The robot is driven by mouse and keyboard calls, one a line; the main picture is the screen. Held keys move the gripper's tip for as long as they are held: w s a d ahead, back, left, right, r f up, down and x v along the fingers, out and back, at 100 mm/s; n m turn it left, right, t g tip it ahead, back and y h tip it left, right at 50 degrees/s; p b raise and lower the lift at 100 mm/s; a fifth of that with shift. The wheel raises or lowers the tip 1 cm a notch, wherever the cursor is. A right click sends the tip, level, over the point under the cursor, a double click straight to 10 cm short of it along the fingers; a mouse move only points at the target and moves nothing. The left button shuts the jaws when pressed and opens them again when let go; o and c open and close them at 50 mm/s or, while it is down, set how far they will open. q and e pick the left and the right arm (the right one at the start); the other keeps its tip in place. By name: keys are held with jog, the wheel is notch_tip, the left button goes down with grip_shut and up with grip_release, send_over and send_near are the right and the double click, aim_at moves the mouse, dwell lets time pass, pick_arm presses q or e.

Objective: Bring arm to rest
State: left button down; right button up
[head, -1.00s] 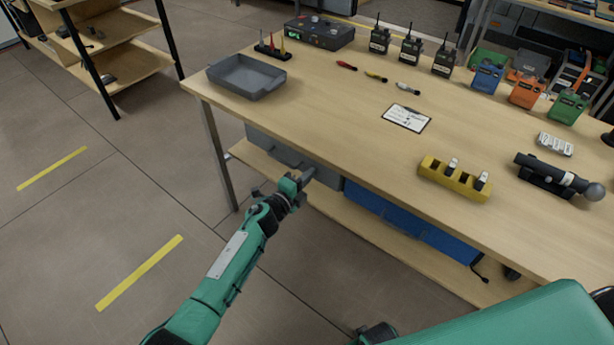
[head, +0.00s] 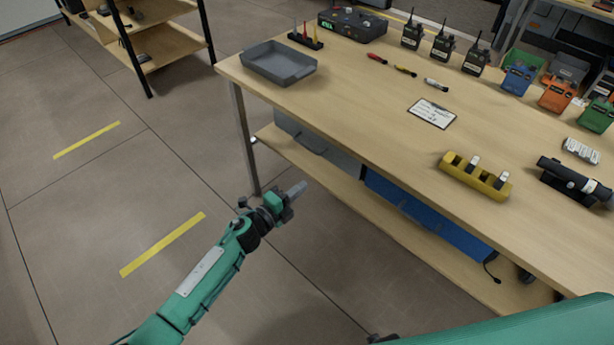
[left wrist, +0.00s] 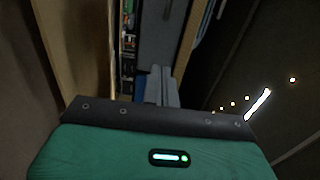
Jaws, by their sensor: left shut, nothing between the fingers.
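My left arm comes in from the lower left of the head view. Its gripper (head: 295,190) is shut and empty, in the air in front of the workbench (head: 350,115), left of its lower shelf. In the left wrist view the closed fingers (left wrist: 160,88) point away from the camera, past the green wrist housing. My right gripper is not in view; only a green part of my body shows at the lower right of the head view.
On the bench are a grey tray (head: 278,66), a clipboard (head: 432,113), a yellow charger block (head: 474,178) and several radios (head: 441,45). Grey and blue bins (head: 425,214) sit on the lower shelf. The floor (head: 110,210) left of the bench is clear. A shelf rack (head: 150,45) stands at the back left.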

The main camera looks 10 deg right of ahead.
pick_arm(q)
jog(key=shift+a+f, duration=0.1)
jog(key=shift+a, duration=0.05)
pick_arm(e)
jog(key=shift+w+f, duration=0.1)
